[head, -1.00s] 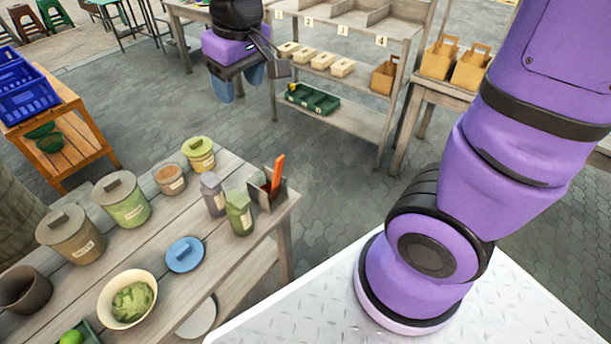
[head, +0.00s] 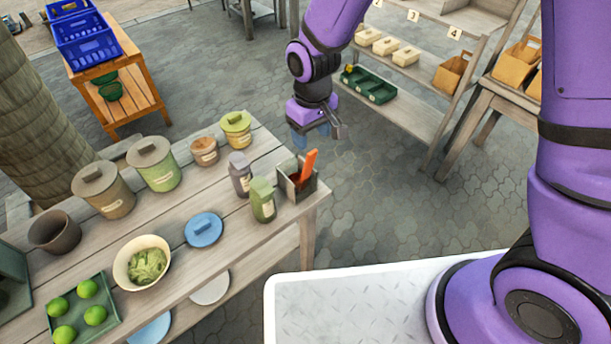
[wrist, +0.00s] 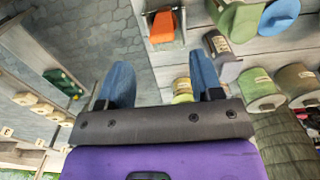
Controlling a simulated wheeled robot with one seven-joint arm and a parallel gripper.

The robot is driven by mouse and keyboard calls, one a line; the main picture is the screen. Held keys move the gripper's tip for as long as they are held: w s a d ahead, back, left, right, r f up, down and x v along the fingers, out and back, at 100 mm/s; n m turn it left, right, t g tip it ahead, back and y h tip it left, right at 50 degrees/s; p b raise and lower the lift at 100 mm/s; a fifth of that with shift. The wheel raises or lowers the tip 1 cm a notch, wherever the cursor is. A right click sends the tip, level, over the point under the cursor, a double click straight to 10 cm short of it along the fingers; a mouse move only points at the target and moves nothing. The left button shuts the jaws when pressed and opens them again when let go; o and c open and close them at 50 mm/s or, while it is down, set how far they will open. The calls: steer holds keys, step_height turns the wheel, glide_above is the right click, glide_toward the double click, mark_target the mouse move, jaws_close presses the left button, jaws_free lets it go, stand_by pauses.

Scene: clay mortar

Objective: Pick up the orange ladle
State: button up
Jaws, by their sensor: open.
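The orange ladle (head: 308,167) stands tilted in a grey open box (head: 297,190) at the table's right corner. Only its orange upper part shows; the rest is hidden in the box. In the wrist view the ladle (wrist: 162,27) shows at the top, ahead of the fingers. My gripper (head: 312,138) hangs pointing down above and beyond the box in the head view. Its two blue fingers are apart, and the space between them is empty (wrist: 160,78).
A green bottle (head: 262,201) and a grey-purple bottle (head: 240,174) stand just left of the box. Lidded jars (head: 154,165), a bowl (head: 142,262) and a tray of limes (head: 83,308) share the table (head: 225,262). A shelf (head: 412,108) stands behind.

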mark_target(311, 152)
steer(key=shift+s+f, duration=0.15)
steer(key=shift+f, duration=1.7)
steer(key=shift+s+f, duration=0.1)
steer(key=shift+f, duration=1.75)
steer(key=shift+c, duration=0.4)
jaws_close()
